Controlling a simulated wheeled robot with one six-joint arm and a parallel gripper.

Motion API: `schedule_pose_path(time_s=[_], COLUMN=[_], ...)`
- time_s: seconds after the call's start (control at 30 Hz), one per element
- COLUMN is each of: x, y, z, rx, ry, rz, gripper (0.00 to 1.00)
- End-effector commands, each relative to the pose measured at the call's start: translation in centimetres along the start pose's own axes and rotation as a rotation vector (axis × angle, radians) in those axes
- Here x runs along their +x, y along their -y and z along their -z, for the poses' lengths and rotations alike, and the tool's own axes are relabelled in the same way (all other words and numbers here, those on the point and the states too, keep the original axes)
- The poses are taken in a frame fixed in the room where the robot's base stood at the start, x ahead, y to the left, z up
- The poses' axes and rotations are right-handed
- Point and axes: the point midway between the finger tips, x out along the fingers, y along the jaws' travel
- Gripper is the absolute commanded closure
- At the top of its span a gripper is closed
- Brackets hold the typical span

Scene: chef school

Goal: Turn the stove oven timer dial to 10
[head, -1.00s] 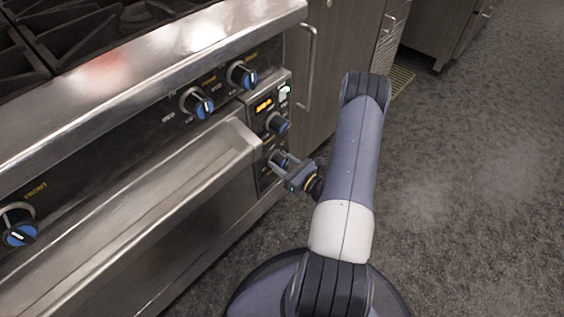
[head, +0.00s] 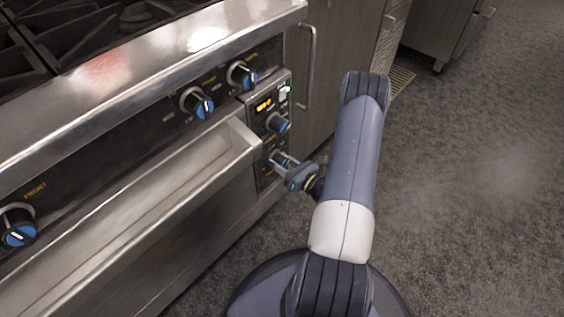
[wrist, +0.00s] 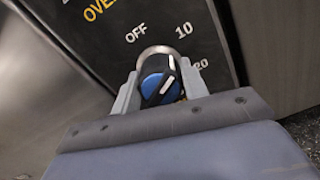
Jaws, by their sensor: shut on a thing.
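The timer dial (wrist: 153,88) is a round knob with a blue face and a black bar with a white line. It sits on a black panel (wrist: 105,38) with yellow lettering and the marks OFF, 10 and 20. Its bar slants up and slightly right, with the upper end between OFF and 10, nearer the 10 side; the exact reading is hard to tell. My gripper (wrist: 158,82) is shut on the dial, one finger on its left and one on its right. In the head view my gripper (head: 280,160) reaches the lowest knob of the control column and largely hides it.
Another blue knob (head: 278,123) is just above, under an orange display (head: 264,104). More knobs (head: 197,103) line the stove front. The oven handle (head: 190,165) juts out at left. A cabinet with a vertical handle (head: 310,65) stands right; open floor lies beyond my arm.

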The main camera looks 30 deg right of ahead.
Motion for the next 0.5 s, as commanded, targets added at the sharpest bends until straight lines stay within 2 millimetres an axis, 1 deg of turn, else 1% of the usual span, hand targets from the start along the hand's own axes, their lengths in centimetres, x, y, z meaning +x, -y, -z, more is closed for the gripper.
schedule_pose_path(time_s=[0.03,0.07,0.1,0.3,0.5], x=[-0.01,-0.01,-0.01,-0.01,-0.01], y=[0.00,-0.01,-0.01,0.00,0.00], z=[0.02,0.02,0.02,0.02,0.01], rx=[0.000,0.000,0.000,-0.001,-0.001], ry=[0.000,0.000,0.000,0.000,0.000], rz=[0.000,0.000,0.000,0.000,0.000], gripper=[0.81,0.57,0.53,0.37,0.37])
